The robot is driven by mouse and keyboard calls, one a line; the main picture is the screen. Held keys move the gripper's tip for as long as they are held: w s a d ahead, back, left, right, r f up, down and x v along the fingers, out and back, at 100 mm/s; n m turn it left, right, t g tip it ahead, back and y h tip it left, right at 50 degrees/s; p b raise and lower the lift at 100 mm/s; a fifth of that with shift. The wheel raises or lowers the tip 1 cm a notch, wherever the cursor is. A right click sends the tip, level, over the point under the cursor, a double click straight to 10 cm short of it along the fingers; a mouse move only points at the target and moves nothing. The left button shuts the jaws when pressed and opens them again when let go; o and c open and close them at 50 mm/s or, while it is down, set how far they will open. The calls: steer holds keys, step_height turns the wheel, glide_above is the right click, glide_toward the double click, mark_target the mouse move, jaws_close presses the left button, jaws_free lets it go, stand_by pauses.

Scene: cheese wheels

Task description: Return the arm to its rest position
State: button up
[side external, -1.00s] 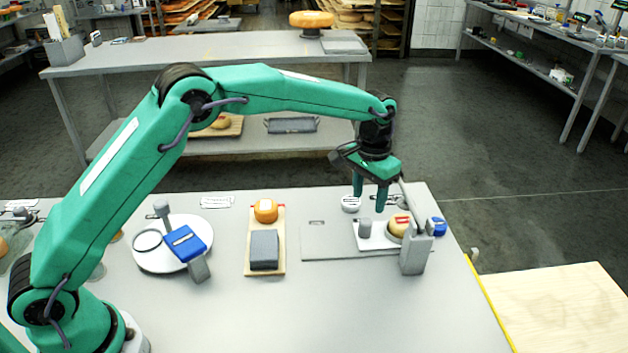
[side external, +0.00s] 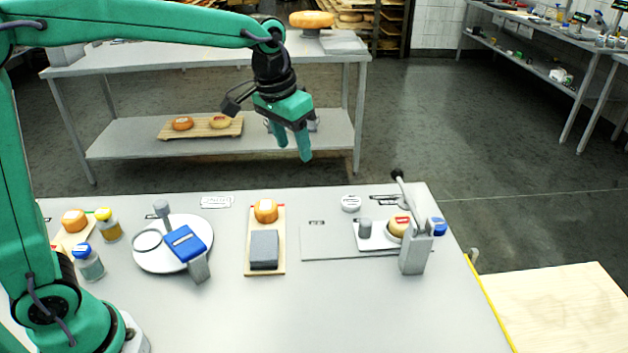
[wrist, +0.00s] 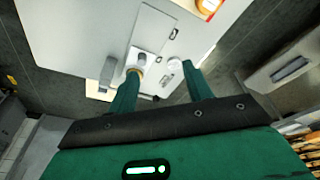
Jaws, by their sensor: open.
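My green arm is raised over the grey worktable (side external: 330,310). My gripper (side external: 295,155) hangs in the air above the table's back edge, pointing down, open and empty. In the wrist view its two green fingers (wrist: 160,85) are spread apart, with only the scene below between them. No object touches the gripper in either view.
A lever press (side external: 413,250) with a small cheese wheel (side external: 398,226) stands at the right. An orange cheese (side external: 265,210) and grey block (side external: 264,249) sit on a board. A round white stand (side external: 150,258) and bottles (side external: 88,264) are left. The air around the gripper is clear.

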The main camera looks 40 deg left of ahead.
steer(key=s+a+t, duration=0.1)
steer(key=s+a, duration=0.2)
steer(key=s, duration=0.7)
steer(key=s+a+f+n+t, duration=0.1)
steer(key=s+a, duration=0.3)
steer(key=s, duration=0.7)
steer(key=shift+s+f+t, duration=0.15)
steer(key=shift+s+t, duration=0.1)
steer(key=shift+t, duration=0.25)
steer(key=shift+a, duration=0.1)
